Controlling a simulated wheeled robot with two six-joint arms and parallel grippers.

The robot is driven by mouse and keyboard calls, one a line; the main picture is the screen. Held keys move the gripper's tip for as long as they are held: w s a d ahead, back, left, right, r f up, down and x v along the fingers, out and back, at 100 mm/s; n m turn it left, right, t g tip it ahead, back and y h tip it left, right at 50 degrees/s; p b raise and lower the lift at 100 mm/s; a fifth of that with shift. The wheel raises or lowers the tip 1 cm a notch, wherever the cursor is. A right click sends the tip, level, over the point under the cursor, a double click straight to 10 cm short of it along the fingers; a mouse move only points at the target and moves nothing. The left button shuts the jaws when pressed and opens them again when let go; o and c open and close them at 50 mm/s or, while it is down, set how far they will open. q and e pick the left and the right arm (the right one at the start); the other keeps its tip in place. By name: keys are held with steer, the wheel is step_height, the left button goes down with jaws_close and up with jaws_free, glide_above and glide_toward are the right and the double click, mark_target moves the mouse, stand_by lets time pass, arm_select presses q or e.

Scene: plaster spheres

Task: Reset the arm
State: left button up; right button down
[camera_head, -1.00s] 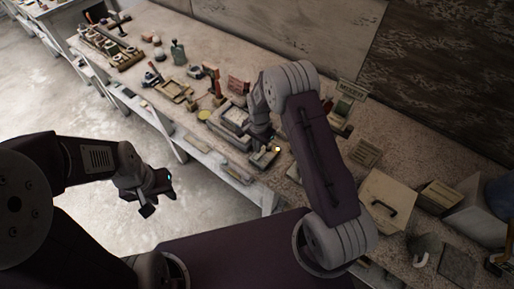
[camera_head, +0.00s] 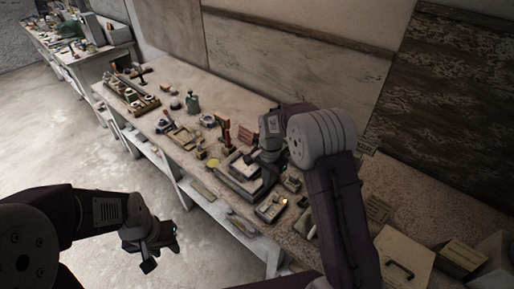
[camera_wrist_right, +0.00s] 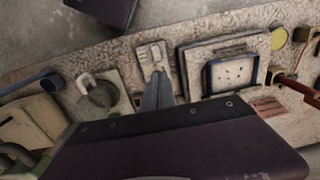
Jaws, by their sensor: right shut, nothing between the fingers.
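My right arm (camera_head: 335,190) reaches bent over the workbench (camera_head: 240,95). My right gripper (camera_wrist_right: 160,92) is shut and empty; in the right wrist view its fingertips point down over the bench, beside a framed tray (camera_wrist_right: 228,72) and a small pale block (camera_wrist_right: 150,58). In the head view the arm partly hides this gripper. My left gripper (camera_head: 162,254) hangs over the bare floor, clear of the bench, with its fingers apart and nothing visible between them.
A rack of pieces (camera_head: 130,95) stands at the far end. The concrete floor (camera_head: 85,150) at left is clear.

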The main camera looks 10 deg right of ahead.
steer(key=s+d+r+t+b, duration=0.1)
steer(key=s+d+r+b, duration=0.1)
steer(key=s+r+b, duration=0.3)
steer(key=s+f+n+p, duration=0.1)
steer(key=s+f+n, duration=0.1)
steer(key=s+n, duration=0.3)
steer(key=s+d+f+n+p, duration=0.1)
steer(key=s+f+n, duration=0.2)
steer(key=s, duration=0.6)
steer(key=shift+d+f+n, duration=0.15)
steer(key=shift+n, duration=0.95)
